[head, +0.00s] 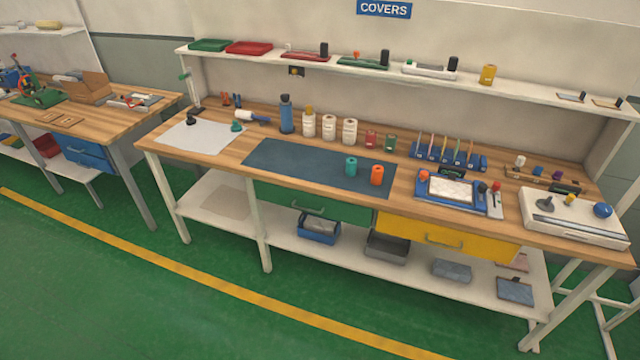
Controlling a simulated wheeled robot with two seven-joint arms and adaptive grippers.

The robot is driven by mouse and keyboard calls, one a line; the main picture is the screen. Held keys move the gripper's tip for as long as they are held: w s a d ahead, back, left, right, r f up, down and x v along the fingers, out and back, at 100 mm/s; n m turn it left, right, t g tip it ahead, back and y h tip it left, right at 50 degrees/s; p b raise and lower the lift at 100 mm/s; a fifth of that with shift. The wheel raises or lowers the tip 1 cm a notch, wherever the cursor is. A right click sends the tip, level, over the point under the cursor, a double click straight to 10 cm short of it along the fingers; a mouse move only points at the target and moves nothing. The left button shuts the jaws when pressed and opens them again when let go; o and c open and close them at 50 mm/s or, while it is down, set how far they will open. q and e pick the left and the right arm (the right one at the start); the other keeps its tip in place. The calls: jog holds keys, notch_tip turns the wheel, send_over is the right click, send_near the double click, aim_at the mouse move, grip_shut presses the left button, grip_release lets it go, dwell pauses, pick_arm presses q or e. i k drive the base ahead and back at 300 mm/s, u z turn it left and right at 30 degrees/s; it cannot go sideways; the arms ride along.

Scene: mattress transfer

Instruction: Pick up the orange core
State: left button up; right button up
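The orange core (377,175) is a small upright cylinder near the front right corner of a dark blue-grey mat (290,165) on the long wooden workbench (225,138). A teal core (351,167) of similar shape stands just to its left on the same mat, a small gap apart. Nothing covers the orange core. Neither of my grippers shows in the head view.
A blue device with a white pad (451,189) stands right of the mat. White rolls (329,127) and a blue bottle (286,114) stand behind it. A shelf (400,72) runs above the bench. A second bench (110,95) is at left. Green floor (130,290) in front is clear.

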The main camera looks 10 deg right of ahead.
aim_at(377, 171)
jog(key=u, duration=1)
jog(key=i, duration=1.45)
jog(key=z, duration=0.45)
jog(key=i, duration=0.7)
jog(key=z, duration=0.75)
